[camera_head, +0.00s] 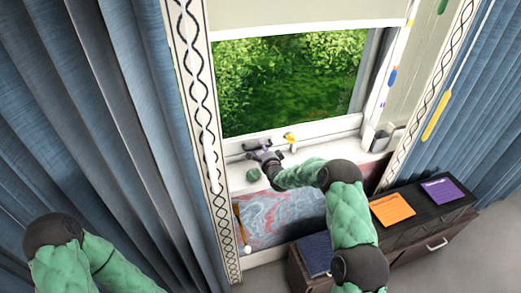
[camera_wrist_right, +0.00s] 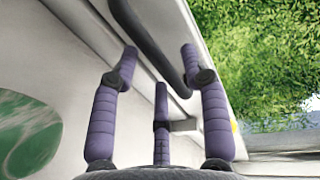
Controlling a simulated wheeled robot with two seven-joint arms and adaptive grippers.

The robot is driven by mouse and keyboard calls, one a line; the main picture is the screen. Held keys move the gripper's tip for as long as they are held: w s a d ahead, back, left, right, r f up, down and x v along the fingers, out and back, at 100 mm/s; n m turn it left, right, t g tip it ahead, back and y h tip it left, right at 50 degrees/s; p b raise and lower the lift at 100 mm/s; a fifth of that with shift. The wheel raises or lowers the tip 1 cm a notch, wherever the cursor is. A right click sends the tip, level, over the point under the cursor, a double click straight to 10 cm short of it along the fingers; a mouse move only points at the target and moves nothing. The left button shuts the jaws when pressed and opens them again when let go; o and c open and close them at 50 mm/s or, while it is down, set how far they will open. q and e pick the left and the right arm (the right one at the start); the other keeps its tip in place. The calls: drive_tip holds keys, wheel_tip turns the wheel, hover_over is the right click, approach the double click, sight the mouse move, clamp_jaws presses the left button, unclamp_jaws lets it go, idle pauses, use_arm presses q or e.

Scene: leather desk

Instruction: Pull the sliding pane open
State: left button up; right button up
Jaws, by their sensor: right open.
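The window's sliding pane (camera_head: 290,85) shows green foliage behind it in a white frame. My right gripper (camera_head: 260,150) is low in front of the pane's bottom left, just above the white sill. In the right wrist view the gripper (camera_wrist_right: 159,54) has its purple fingers spread, with nothing between them held. A dark bar handle (camera_wrist_right: 150,42) on the white frame runs between and beyond the fingertips; I cannot tell whether they touch it. The foliage glass (camera_wrist_right: 262,60) fills the upper right there. My left arm is at the lower left of the head view; its gripper is out of view.
A green marbled round object (camera_head: 253,174) lies on the sill (camera_head: 300,156), left of my right wrist. A small yellow item (camera_head: 290,138) stands near the frame. Blue curtains (camera_head: 110,100) hang at both sides. A dark cabinet (camera_head: 430,222) carries an orange book (camera_head: 391,209) and a purple book (camera_head: 443,190).

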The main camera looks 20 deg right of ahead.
drive_tip(key=shift+w+f, duration=0.15)
drive_tip(key=shift+w, duration=0.7)
